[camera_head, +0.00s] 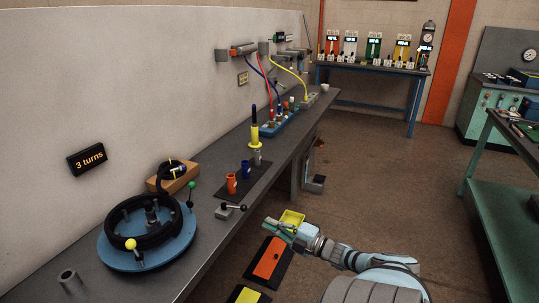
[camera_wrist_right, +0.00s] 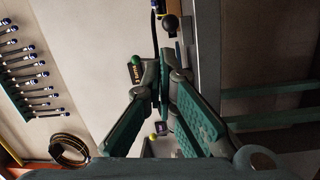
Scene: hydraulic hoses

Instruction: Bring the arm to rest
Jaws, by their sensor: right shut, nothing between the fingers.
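My right gripper (camera_head: 276,226) hangs in the air in front of the bench's front edge, over the floor. Its arm comes in from the bottom right of the head view. The gripper is shut and empty. Its green-padded fingers also show in the right wrist view (camera_wrist_right: 164,82). My left gripper is not in view.
The grey bench (camera_head: 200,238) runs along the wall. A black hose coil (camera_head: 127,222) lies on a blue turntable (camera_head: 155,257) with a green-knobbed lever. Orange (camera_head: 231,183) and blue (camera_head: 245,168) cups stand nearby.

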